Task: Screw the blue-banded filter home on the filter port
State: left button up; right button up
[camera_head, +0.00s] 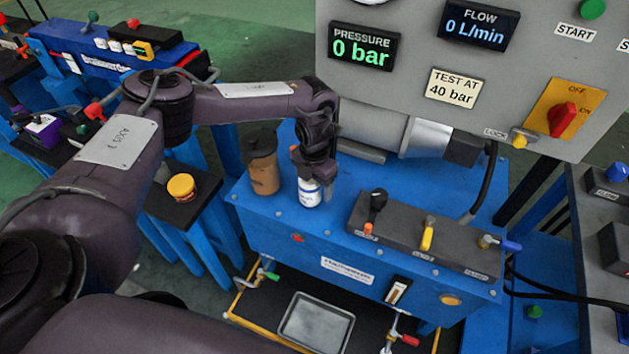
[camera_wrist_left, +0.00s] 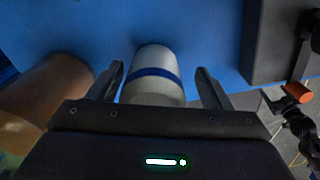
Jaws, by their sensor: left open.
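The blue-banded filter (camera_head: 310,193) is a white cylinder standing upright on top of the blue power unit, left of the dark valve block. In the left wrist view the filter (camera_wrist_left: 152,78) shows its blue band and sits between two open fingers, with a gap on each side. My left gripper (camera_head: 314,182) is over the filter from above and behind; in the wrist view the gripper (camera_wrist_left: 160,85) is open around it. The filter port is hidden beneath the filter, and I cannot tell how the threads sit. My right gripper is not in view.
A brown cylinder (camera_head: 263,165) stands close left of the filter. The valve block (camera_head: 420,235) with small levers is to the right. A motor (camera_head: 385,128) lies behind. A grey drip tray (camera_head: 317,320) is below. A yellow-lidded jar (camera_head: 182,187) stands on a side stand.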

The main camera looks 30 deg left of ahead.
pick_arm(q)
jog(key=shift+a+r+n+p, duration=0.1)
jog(key=shift+n+p, duration=0.35)
jog(key=shift+n, duration=0.65)
jog(key=shift+w+n, duration=0.1)
jog(key=shift+n, duration=0.3)
jog(key=shift+s+a+p, duration=0.3)
jog(key=shift+s+p, duration=0.25)
jog(key=c, duration=1.1)
jog(key=shift+w+f+m+b, duration=0.1)
jog(key=shift+f+m+b, duration=0.15)
jog(key=shift+m+b, duration=0.75)
jog(key=m, duration=0.2)
jog(key=shift+r+m, duration=0.1)
jog(key=shift+m, duration=0.3)
jog(key=shift+r+m, duration=0.1)
jog(key=shift+m, duration=0.2)
